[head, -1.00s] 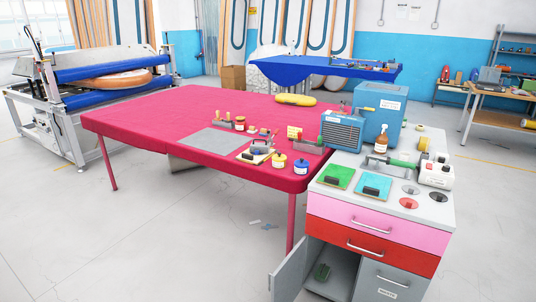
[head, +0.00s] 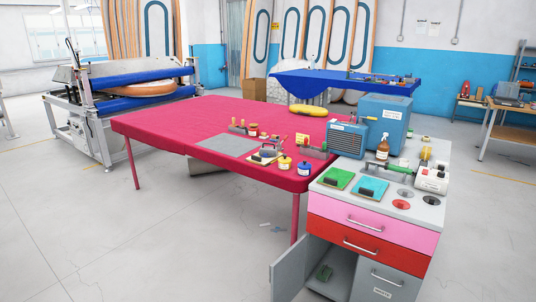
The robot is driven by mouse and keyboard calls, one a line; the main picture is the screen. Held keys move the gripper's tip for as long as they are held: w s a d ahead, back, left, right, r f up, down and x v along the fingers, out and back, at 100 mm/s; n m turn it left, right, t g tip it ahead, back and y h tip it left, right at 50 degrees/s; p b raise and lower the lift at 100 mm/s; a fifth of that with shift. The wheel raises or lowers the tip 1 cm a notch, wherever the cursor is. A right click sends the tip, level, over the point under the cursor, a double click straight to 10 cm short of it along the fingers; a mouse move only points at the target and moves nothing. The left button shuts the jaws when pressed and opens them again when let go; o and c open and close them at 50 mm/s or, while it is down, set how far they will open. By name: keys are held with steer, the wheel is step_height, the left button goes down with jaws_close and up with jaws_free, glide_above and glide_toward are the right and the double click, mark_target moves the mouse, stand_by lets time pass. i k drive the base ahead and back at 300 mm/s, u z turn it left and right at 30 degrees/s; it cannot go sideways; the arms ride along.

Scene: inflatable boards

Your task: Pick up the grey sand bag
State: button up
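I cannot make out a grey sand bag for certain in the head view. A grey item (head: 312,152) stands near the front right end of the pink-red table (head: 180,118), but it is too small to identify. A pale grey object (head: 207,166) shows partly under that table, mostly hidden by the tabletop. My gripper is not in view.
A drawer cabinet (head: 372,222) with an open lower door (head: 294,268) stands front right. On it are a blue machine (head: 385,112), a spray bottle (head: 383,148), and green and blue pads. A roller press (head: 120,110) stands left. The floor front left is clear.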

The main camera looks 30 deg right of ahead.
mark_target(270, 151)
steer(key=u, duration=0.45)
steer(key=i, duration=0.95)
steer(key=u, duration=0.6)
steer(key=i, duration=1.55)
steer(key=z, duration=0.35)
steer(key=i, duration=0.65)
steer(key=z, duration=1.05)
steer(key=i, duration=0.8)
steer(key=z, duration=0.5)
